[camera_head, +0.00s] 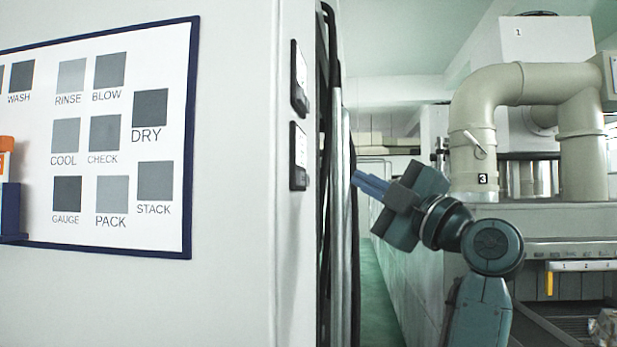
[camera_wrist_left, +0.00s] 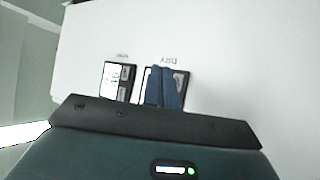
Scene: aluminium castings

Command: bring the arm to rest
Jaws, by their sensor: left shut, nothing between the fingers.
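My left gripper (camera_head: 356,179) is in the middle of the head view, with its blue fingers pointing left toward the edge of a white cabinet. The fingers are together, with nothing between them. In the left wrist view the blue fingers (camera_wrist_left: 164,86) are side by side in front of a dark-framed panel (camera_wrist_left: 184,78) on a white surface. They hide part of that panel, and I cannot tell whether they touch it. My right gripper is in neither view.
A white board (camera_head: 30,140) with labelled grey squares fills the left. Two dark-framed panels, upper (camera_head: 299,78) and lower (camera_head: 298,155), are on the white cabinet (camera_head: 240,300). A beige pipe (camera_head: 475,110) and machinery stand at right. A green floor aisle (camera_head: 376,300) runs behind the gripper.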

